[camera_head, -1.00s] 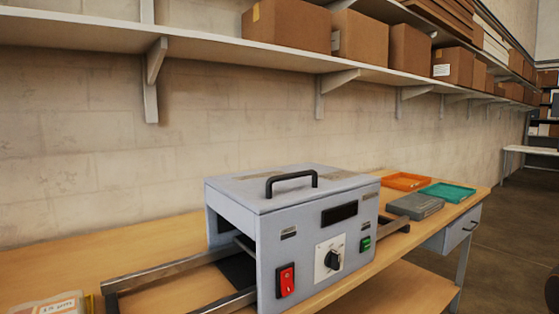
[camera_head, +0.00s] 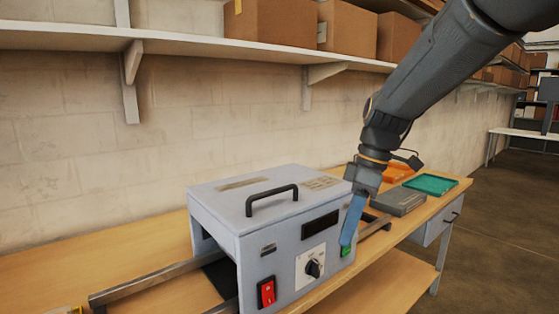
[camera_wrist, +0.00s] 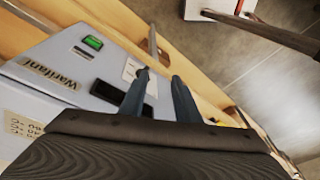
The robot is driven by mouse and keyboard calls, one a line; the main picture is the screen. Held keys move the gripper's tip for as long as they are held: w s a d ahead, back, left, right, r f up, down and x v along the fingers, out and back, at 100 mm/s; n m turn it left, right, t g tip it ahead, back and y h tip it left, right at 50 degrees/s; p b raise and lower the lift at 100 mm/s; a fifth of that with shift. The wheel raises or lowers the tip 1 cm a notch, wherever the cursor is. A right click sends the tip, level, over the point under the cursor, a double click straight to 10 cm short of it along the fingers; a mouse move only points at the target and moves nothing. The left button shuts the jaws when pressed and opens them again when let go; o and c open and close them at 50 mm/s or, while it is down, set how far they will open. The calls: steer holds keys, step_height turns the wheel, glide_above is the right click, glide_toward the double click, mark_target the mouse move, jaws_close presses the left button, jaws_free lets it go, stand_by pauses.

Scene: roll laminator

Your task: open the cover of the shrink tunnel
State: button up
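The shrink tunnel (camera_head: 255,258) is a light grey box on the bench. Its top cover (camera_head: 222,200) lies flat and closed, with a black bar handle (camera_head: 272,196) on it. The front has a red switch (camera_head: 266,292), a black knob (camera_head: 313,268), a dark display and a green switch (camera_head: 346,250). My gripper (camera_head: 347,238) points down at the box's right front corner, apart from the handle; the head view cannot show whether it touches. In the wrist view my gripper's two blue fingers (camera_wrist: 160,75) are apart with nothing between them, above the tunnel (camera_wrist: 60,75); the handle is not seen there.
Rails run out of both ends of the tunnel. A grey box (camera_head: 399,201), an orange tray (camera_head: 396,172) and a teal tray (camera_head: 431,184) lie on the bench (camera_head: 140,248) to the right. A shelf (camera_head: 215,46) with cartons runs along the wall above.

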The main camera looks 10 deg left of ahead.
mark_target(281, 191)
steer(key=w+a+r+n+g+y+p, duration=0.1)
steer(key=a+r+n+p, duration=0.1)
steer(key=a+r+n, duration=0.5)
steer(key=w+a+r+n+y+p, duration=0.15)
steer(key=a+r+n, duration=0.35)
steer(key=r, duration=0.5)
steer(key=shift+h, duration=0.35)
steer(key=shift+s+p+x, duration=0.2)
steer(key=shift+p+x, duration=0.55)
steer(key=shift+x, duration=1.25)
steer(key=shift+s+p+x, duration=0.15)
steer(key=shift+p+x, duration=0.55)
steer(key=shift+x, duration=1.3)
steer(key=shift+r, duration=0.1)
steer(key=shift+c, duration=0.5)
jaws_close()
